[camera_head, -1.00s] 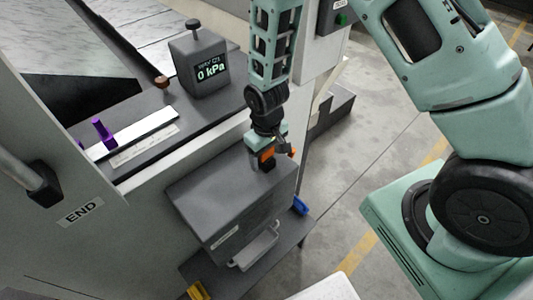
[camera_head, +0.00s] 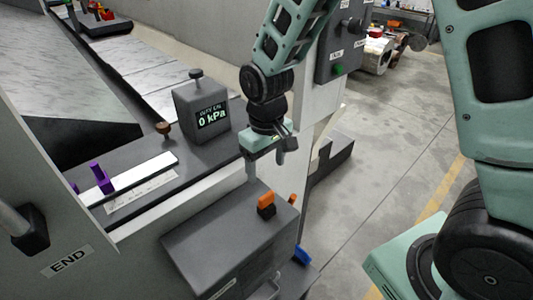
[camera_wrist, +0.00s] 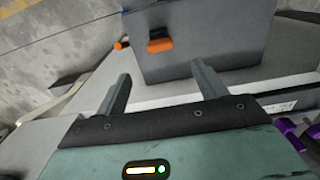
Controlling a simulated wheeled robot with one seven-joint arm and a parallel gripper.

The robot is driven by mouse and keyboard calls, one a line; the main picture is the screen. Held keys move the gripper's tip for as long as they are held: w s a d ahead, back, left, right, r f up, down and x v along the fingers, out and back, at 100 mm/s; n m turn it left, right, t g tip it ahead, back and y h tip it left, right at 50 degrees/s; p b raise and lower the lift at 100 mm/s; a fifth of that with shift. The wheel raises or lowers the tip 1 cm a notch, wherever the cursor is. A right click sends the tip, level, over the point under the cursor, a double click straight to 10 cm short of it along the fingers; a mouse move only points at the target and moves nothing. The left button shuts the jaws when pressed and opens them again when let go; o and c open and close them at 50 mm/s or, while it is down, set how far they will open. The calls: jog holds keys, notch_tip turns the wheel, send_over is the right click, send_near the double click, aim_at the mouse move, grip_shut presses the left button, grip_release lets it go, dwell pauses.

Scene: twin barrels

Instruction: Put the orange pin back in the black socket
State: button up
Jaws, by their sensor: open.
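An orange pin (camera_head: 266,199) stands on top of the grey box, its lower part in or against a small black socket (camera_head: 266,211). How deep it sits I cannot tell. My gripper (camera_head: 266,164) is open and empty above the box, apart from the pin. In the wrist view its two fingers (camera_wrist: 160,74) are spread with nothing between them.
A smaller orange piece (camera_head: 292,199) is at the grey box's (camera_head: 225,240) right edge. A gauge reading 0 kPa (camera_head: 203,112), a brown knob (camera_head: 163,128) and a purple clamp (camera_head: 102,178) stand on the ledge behind. A blue piece (camera_head: 302,255) lies low at right.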

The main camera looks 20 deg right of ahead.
jog(key=shift+r, duration=1.85)
jog(key=s+a+r+n, duration=0.2)
jog(key=s+a, duration=0.1)
jog(key=s, duration=0.7)
jog(key=s+a+r+n, duration=0.2)
jog(key=s+a+r, duration=0.1)
jog(key=s, duration=0.7)
jog(key=shift+a+y, duration=0.15)
jog(key=shift+y, duration=0.15)
